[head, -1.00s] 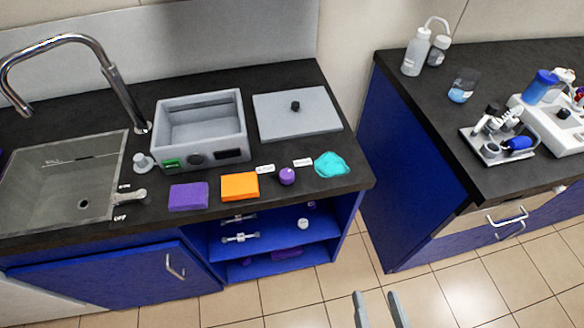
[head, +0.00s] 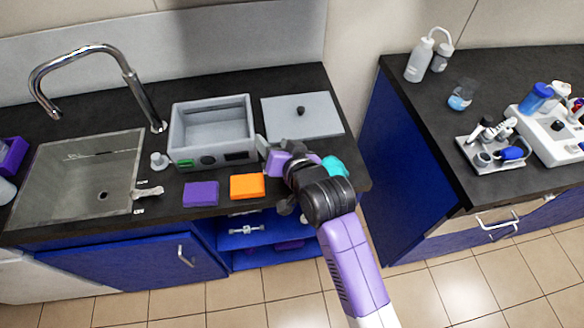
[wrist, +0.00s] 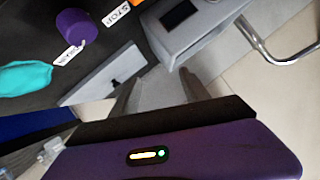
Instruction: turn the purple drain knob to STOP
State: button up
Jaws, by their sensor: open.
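The purple drain knob (wrist: 78,26) stands on the dark worktop at the upper left of the wrist view. Beside it are two white labels: a STOP label (wrist: 117,13) on the orange sponge's side and another, seemingly DRAIN (wrist: 69,53), on the cyan cloth's side. The knob's pointer is too small to read surely. In the head view my arm hides the knob and labels. My gripper (wrist: 158,90) is open and empty, apart from the knob. In the head view my gripper (head: 263,147) is above the counter between the grey box and the lid.
The grey box (head: 212,133) and its flat lid (head: 315,118) stand behind. A purple sponge (head: 201,194) and orange sponge (head: 247,186) lie left of my arm, a cyan cloth (head: 335,167) right. The sink (head: 80,180) is at far left.

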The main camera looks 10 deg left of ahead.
jog(key=w+a+r+m+g+h+p, duration=0.1)
jog(key=w+a+r+g+h+p, duration=0.15)
jog(key=w+g, duration=0.3)
jog(key=s+d+f+m+g+h, duration=0.1)
jog(key=s+d+g, duration=0.1)
jog(key=s+d+f+m+g+h, duration=0.1)
jog(key=s+d+h, duration=0.1)
jog(key=s, duration=0.1)
jog(key=s+d+f+m+g+h, duration=0.1)
jog(key=s+d+g, duration=0.1)
jog(key=s, duration=0.1)
jog(key=shift+d+f+g+h, duration=0.1)
jog(key=shift+d+g+h, duration=0.15)
jog(key=shift+d+g, duration=0.1)
jog(key=shift+f+p, duration=0.4)
jog(key=shift+f, duration=3.45)
grip_shut()
